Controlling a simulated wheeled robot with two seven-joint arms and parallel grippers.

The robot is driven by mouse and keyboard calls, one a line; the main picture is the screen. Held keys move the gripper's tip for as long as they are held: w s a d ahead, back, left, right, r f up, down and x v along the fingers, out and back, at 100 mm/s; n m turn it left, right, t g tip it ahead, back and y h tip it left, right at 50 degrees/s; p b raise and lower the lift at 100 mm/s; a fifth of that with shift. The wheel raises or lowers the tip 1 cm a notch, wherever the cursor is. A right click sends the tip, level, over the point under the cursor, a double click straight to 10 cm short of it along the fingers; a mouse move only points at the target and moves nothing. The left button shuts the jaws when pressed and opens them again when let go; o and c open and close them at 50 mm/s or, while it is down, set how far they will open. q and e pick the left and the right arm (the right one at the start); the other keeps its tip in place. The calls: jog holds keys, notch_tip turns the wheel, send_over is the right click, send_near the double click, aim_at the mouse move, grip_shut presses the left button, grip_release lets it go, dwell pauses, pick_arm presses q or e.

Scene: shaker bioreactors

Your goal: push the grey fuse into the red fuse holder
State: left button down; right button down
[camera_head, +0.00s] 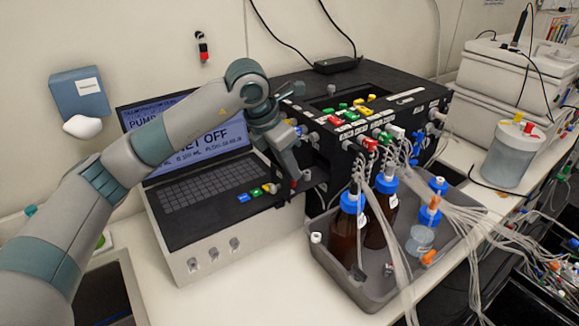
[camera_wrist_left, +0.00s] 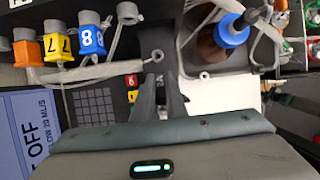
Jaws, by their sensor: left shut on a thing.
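My left gripper (camera_head: 294,178) is beside the front left of the black device, above the laptop's right edge. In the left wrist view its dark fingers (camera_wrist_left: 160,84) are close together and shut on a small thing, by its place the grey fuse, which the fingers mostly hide. A red and black piece (camera_head: 202,46) hangs on the wall behind the laptop. My right gripper is not in view.
The black device (camera_head: 330,160) carries coloured connectors and tubing. A grey tray (camera_head: 372,292) with brown bottles (camera_head: 343,232) and loose tubes stands in front of it. The laptop (camera_head: 180,195) is on the left. Orange, yellow and blue numbered connectors (camera_wrist_left: 60,46) are close to the gripper.

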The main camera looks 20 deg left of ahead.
pick_arm(q)
jog(key=c, duration=1.7)
grip_release()
